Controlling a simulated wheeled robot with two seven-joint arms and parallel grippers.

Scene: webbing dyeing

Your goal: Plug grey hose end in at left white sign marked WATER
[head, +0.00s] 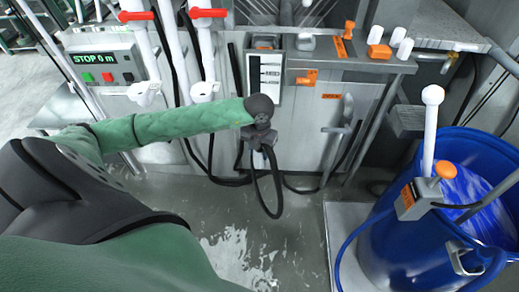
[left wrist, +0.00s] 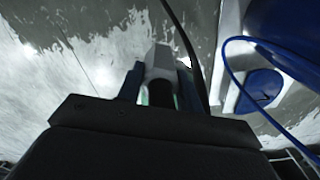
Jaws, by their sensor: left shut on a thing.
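My left gripper (head: 264,145) is in front of the machine's lower panel in the head view, pointing down. In the left wrist view its fingers (left wrist: 160,84) are closed around a pale grey piece, the grey hose end (left wrist: 161,58). A dark hose (head: 277,200) hangs in a loop below the gripper, and it also shows in the left wrist view (left wrist: 185,42). The hose end is apart from any socket that I can make out. No sign clearly reading WATER is legible. My right gripper is not in view.
A white gauge plate (head: 270,75) is on the machine behind the gripper. Red-handled valves (head: 208,13) and white pipes stand at upper left, near a STOP display (head: 92,58). A blue drum (head: 440,250) of blue liquid stands at right. Wet floor lies below.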

